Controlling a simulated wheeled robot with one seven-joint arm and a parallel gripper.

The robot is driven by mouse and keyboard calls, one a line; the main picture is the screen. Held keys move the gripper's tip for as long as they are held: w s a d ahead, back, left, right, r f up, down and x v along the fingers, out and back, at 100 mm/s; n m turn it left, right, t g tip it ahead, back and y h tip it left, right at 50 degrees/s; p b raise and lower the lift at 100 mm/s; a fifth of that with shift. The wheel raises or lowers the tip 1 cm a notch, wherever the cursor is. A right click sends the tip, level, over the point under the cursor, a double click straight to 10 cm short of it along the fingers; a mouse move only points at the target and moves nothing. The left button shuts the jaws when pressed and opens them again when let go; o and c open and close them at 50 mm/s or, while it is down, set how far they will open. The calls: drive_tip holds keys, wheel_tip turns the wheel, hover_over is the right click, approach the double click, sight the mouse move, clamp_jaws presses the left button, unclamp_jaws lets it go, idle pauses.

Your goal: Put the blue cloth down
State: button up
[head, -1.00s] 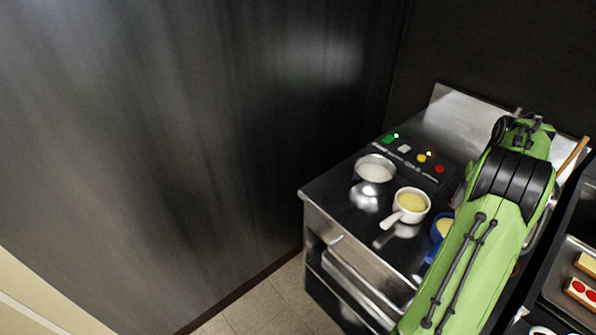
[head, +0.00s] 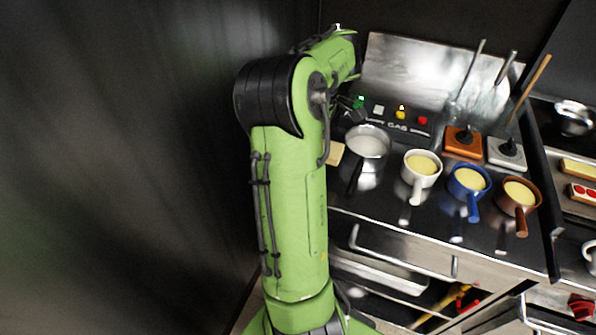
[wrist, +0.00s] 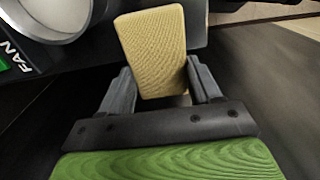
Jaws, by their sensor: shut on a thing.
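No blue cloth shows in these frames. My gripper (wrist: 160,68) is shut on a tan, woven-looking piece (wrist: 153,45), held between its two fingers in the wrist view. In the head view a tan piece (head: 335,153), probably the same one, shows at the stove's left edge, beside the metal pan (head: 368,142). My arm hides part of it and most of the gripper there. I cannot tell whether the piece touches the stove top.
White (head: 422,168), blue (head: 468,181) and brown (head: 519,194) handled pots with yellow contents stand on the stove. Orange (head: 463,142) and grey (head: 507,152) blocks stand behind them. A dark wall (head: 130,150) is at left. Bare stove top lies in front of the pan.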

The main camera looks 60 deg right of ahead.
wheel_tip(320, 180, down, 8)
drive_tip(key=shift+s+d+f+b, duration=0.1)
drive_tip(key=shift+s+f+b, duration=0.1)
drive_tip(key=shift+b, duration=0.95)
drive_tip(key=shift+f, duration=0.15)
drive_tip(key=o, duration=0.9)
wheel_tip(320, 180, up, 12)
drive_tip(key=p, duration=0.5)
drive_tip(key=shift+r, duration=0.25)
drive_tip(key=shift+w, duration=0.1)
